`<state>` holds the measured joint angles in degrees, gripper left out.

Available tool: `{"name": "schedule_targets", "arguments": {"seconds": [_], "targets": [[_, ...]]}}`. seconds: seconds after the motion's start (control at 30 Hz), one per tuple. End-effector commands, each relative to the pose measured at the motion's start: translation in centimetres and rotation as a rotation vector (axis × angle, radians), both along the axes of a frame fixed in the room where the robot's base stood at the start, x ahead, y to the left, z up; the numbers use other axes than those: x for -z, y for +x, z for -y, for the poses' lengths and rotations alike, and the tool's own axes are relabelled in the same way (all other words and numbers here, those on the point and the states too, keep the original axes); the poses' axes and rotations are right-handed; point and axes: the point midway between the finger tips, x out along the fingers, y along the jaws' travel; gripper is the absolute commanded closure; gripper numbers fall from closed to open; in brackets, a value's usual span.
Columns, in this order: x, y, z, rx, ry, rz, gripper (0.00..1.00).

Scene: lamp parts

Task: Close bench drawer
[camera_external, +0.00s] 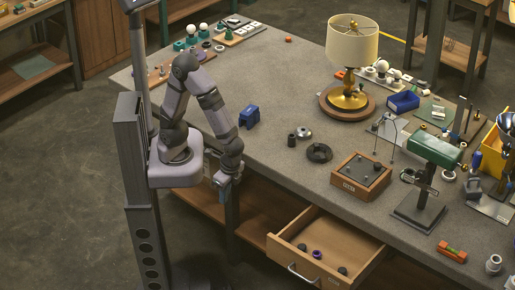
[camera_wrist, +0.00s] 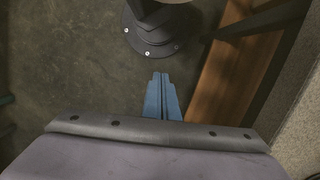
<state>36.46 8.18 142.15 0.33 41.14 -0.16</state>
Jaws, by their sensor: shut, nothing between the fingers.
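The bench drawer (camera_external: 310,262) is pulled out from under the front edge of the grey bench, with several small dark and purple parts inside. Its metal handle (camera_external: 303,274) is on the front face. My gripper (camera_external: 222,182) hangs by the bench's front edge, to the left of the drawer and apart from it. In the wrist view my gripper (camera_wrist: 161,100) points down with its blue fingers together and empty. The drawer does not show in the wrist view.
The bench top (camera_external: 275,165) holds a lamp (camera_external: 352,50), a wooden box (camera_external: 360,180) and a green-topped stand (camera_external: 430,160). A wooden lower shelf (camera_external: 255,230) runs under the bench. The wrist view shows this shelf (camera_wrist: 225,85) and open floor (camera_wrist: 70,70).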

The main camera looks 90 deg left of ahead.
Motion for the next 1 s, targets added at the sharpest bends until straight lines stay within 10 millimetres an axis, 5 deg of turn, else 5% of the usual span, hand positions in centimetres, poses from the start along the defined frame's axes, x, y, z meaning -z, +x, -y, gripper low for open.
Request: {"name": "schedule_targets", "arguments": {"seconds": [0.03, 0.2, 0.43, 0.57, 0.73, 0.83, 1.0], "targets": [[2.4, -0.2, 1.8, 0.097, 0.013, -0.004, 1.00], [6.5, 0.3, 8.3, 0.415, 0.046, 0.034, 1.00], [9.2, 2.9, 18.3, 0.687, 0.081, 0.202, 1.00], [7.8, 6.8, 23.1, 0.673, 0.077, 0.351, 1.00], [1.8, 13.2, 28.9, 0.508, 0.020, 0.620, 1.00], [-0.5, 15.3, 29.9, 0.392, 0.000, 0.722, 1.00], [-1.2, 16.3, 29.3, 0.211, -0.012, 0.785, 1.00]]}}
